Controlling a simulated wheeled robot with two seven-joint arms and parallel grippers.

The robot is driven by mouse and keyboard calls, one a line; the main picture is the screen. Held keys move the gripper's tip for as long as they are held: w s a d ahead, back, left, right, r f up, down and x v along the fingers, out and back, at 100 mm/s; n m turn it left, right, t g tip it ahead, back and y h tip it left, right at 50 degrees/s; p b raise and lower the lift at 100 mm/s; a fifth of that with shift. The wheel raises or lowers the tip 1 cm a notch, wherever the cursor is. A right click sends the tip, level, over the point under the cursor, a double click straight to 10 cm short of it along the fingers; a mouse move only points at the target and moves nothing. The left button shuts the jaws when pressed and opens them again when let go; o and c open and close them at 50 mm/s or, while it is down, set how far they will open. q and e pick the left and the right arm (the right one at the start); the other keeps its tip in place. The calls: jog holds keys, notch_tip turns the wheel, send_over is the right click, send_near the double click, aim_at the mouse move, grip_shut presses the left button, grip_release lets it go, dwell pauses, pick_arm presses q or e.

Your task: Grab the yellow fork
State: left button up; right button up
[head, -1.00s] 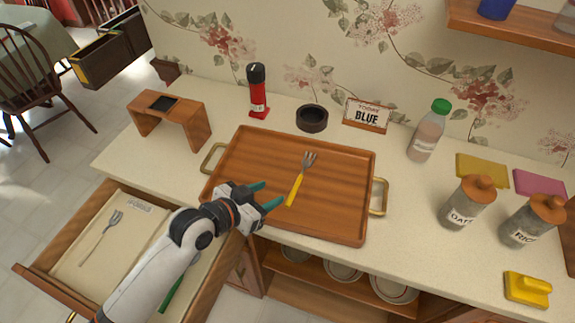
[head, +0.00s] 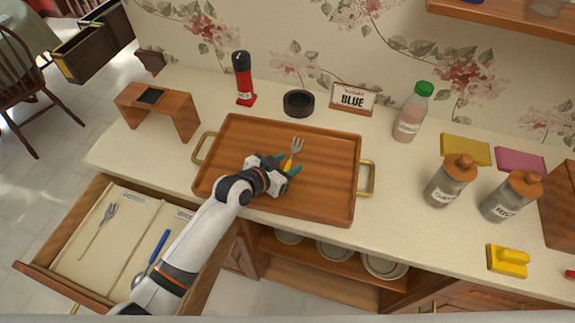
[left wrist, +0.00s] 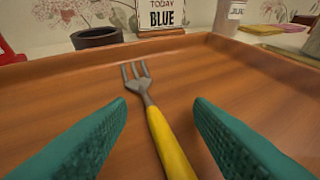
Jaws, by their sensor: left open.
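The yellow fork (head: 289,163) lies on the wooden tray (head: 325,199), tines pointing to the back. In the left wrist view the fork (left wrist: 168,143) shows its metal head and yellow handle, which runs out at the bottom edge. My left gripper (head: 288,170) is open, low over the tray, with its green fingertips on either side of the handle. In the left wrist view the left gripper (left wrist: 160,120) has a finger on each side of the fork, with gaps showing. The handle's end is hidden. My right gripper is not in view.
An open drawer (head: 78,295) at the lower left holds a grey fork (head: 97,231) and a blue-handled utensil (head: 159,246). A pepper mill (head: 243,80), black bowl (head: 299,103), sign (head: 353,98) and bottle (head: 412,112) stand behind the tray. Jars (head: 451,181) stand to the right.

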pick_arm(q)
jog(key=shift+w, duration=0.1)
grip_shut()
dwell(0.3)
